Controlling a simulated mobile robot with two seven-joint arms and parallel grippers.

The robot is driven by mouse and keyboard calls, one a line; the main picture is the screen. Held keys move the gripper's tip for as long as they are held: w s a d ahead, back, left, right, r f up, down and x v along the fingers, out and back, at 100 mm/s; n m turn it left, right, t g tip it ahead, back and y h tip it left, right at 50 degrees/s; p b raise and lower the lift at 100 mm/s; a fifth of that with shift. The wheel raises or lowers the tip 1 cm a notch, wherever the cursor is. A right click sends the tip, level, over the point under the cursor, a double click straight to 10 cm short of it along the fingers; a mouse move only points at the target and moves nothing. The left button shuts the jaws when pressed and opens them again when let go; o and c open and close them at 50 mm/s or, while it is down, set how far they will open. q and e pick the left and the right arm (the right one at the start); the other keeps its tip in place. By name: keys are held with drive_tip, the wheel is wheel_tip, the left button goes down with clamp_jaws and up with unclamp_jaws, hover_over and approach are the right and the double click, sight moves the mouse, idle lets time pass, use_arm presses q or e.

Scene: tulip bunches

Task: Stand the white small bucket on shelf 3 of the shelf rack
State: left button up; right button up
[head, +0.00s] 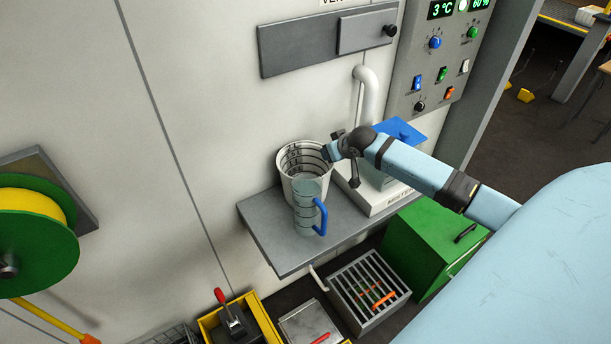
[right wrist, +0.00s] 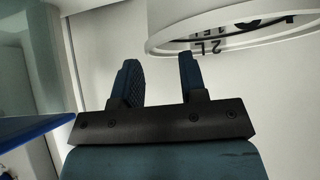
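The white small bucket (head: 287,182) stands upright on a grey wall shelf (head: 269,238) in the head view, open at the top, with dark scale marks inside. My right gripper (head: 334,148) is at the right side of its rim. In the right wrist view the two fingers (right wrist: 158,68) are apart with nothing clearly held between them. The bucket's rim (right wrist: 240,40) shows at the upper right there, close to the right finger; I cannot tell whether they touch. My left gripper and the shelf rack are not in view.
A clear jug (head: 306,212) with a blue handle stands in front of the bucket. A white device with a blue top (head: 401,132) stands to the right, by a white pipe (head: 367,88). A green cabinet (head: 425,250) and a slatted crate (head: 367,290) are below.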

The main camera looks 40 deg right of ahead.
drive_tip(key=x, duration=0.4)
drive_tip(key=shift+w+d+f+p, duration=0.15)
drive_tip(key=shift+d+f+p, duration=0.1)
drive_tip(key=shift+p, duration=0.05)
clamp_jaws()
drive_tip(key=shift+r, duration=0.1)
